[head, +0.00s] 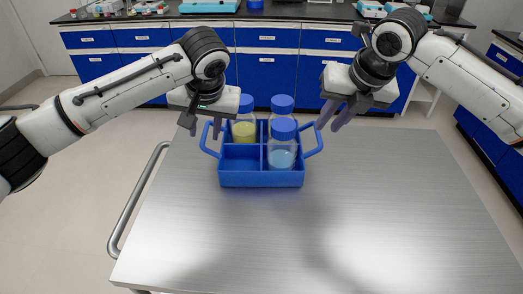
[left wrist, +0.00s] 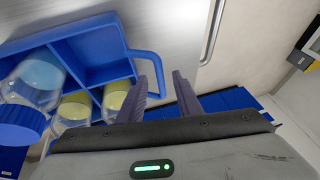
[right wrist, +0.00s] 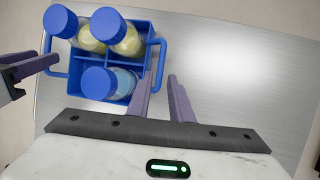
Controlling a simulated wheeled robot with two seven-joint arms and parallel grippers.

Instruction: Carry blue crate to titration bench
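The blue crate (head: 262,179) stands on a metal cart top, with a loop handle on each side. It holds three blue-capped bottles: two with yellow liquid, including the back-left bottle (head: 243,131), and one with light blue liquid (head: 282,156) at front right. The front-left compartment is empty. My left gripper (head: 200,124) is open beside the left handle (left wrist: 150,58); one finger overlaps the handle's end in the left wrist view. My right gripper (head: 334,114) is open near the right handle (right wrist: 160,50), with one finger close to it. I cannot tell whether either touches.
The cart top (head: 370,190) is clear in front and to the right of the crate. A cart rail (head: 135,205) runs along the left. Blue cabinets (head: 265,70) under a dark counter line the back. A further counter (head: 505,60) stands at right.

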